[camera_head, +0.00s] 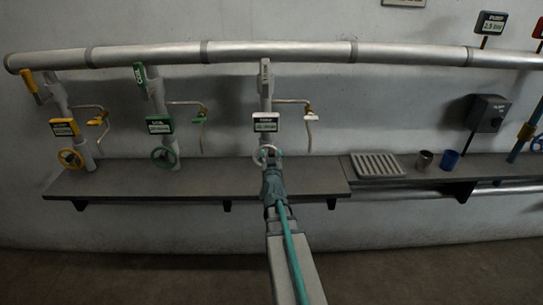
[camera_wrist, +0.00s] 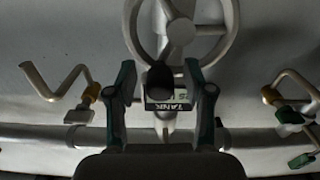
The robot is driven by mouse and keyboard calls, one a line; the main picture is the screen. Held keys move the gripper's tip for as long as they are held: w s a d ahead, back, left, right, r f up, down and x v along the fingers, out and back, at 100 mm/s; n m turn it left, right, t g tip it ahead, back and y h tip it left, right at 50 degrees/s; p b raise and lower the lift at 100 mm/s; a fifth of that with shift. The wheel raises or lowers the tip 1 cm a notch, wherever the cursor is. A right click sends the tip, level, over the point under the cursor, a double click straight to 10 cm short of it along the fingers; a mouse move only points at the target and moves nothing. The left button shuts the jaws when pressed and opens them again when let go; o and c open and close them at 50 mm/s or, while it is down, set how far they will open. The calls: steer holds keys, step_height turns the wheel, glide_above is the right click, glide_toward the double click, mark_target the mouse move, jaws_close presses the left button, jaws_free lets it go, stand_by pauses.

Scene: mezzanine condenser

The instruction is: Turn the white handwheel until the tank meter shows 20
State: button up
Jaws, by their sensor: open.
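The white handwheel (camera_head: 257,156) is on the middle upright pipe, above the shelf. In the wrist view the handwheel (camera_wrist: 180,31) shows large at the top, with its hub and spokes. My gripper (camera_head: 270,157) is in front of the wheel and hides part of it. In the wrist view my gripper (camera_wrist: 165,78) is open, with one finger on each side of a dark rounded knob (camera_wrist: 160,76). Contact cannot be told. The tank meter (camera_head: 265,122) is a small display above the wheel; its number is too small to read. In the wrist view the meter (camera_wrist: 178,106) appears upside down, partly hidden.
A yellow handwheel (camera_head: 70,158) and a green handwheel (camera_head: 164,157) stand to the left with their own meters. A grey rack (camera_head: 378,165), a brown cup (camera_head: 423,160) and a blue cup (camera_head: 450,160) are on the right shelf. A thick pipe (camera_head: 280,52) crosses above.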

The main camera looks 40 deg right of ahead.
jaws_close()
steer(key=shift+s+d+f+m+b, duration=0.25)
steer(key=shift+f+m+b, duration=0.2)
steer(key=shift+m+b, duration=0.6)
steer(key=shift+s+d+m+b, duration=0.1)
steer(key=shift+d+m+b, duration=0.05)
steer(key=shift+m+b, duration=0.65)
jaws_free()
steer(key=shift+r+p, duration=0.15)
steer(key=shift+p, duration=0.15)
